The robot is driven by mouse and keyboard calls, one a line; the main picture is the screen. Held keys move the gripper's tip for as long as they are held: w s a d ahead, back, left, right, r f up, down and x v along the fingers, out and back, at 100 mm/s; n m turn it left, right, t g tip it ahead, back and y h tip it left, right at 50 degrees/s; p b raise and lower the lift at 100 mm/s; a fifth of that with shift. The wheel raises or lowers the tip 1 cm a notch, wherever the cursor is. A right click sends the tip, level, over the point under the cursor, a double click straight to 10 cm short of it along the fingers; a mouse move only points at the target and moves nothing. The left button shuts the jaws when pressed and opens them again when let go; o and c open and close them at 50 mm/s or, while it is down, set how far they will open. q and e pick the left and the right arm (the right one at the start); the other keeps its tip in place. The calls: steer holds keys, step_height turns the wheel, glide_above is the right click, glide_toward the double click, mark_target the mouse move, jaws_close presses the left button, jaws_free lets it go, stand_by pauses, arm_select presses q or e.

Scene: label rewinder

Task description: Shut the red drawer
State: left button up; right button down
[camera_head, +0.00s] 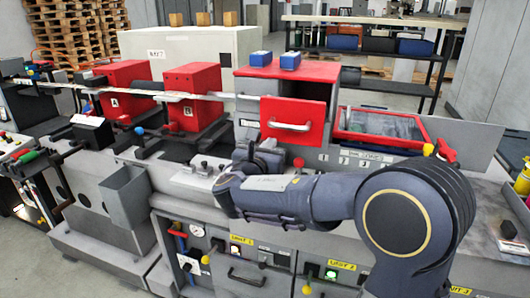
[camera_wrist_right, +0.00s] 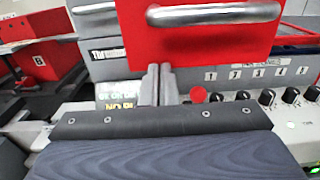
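The red drawer (camera_head: 293,114) has a red front with a silver bar handle (camera_head: 290,126). It stands out from its grey housing under a red top (camera_head: 290,69), and a grey inner area shows above its front. In the right wrist view the drawer front (camera_wrist_right: 200,42) fills the upper middle, with its handle (camera_wrist_right: 214,13) at the top. My right gripper (camera_wrist_right: 159,72) points at the lower part of the front, below the handle, and its fingers are together with nothing between them. Contact cannot be told. In the head view this gripper (camera_head: 262,150) is partly hidden below the drawer. My left gripper is not in view.
Two blue blocks (camera_head: 290,61) sit on the red top. A red-framed screen (camera_head: 380,126) is right of the drawer. Red boxes A (camera_head: 125,85) and B (camera_head: 192,92) stand to the left. Knobs (camera_wrist_right: 268,97) and a red button (camera_wrist_right: 198,94) line the panel below.

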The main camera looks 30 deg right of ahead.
steer(key=x, duration=1.4)
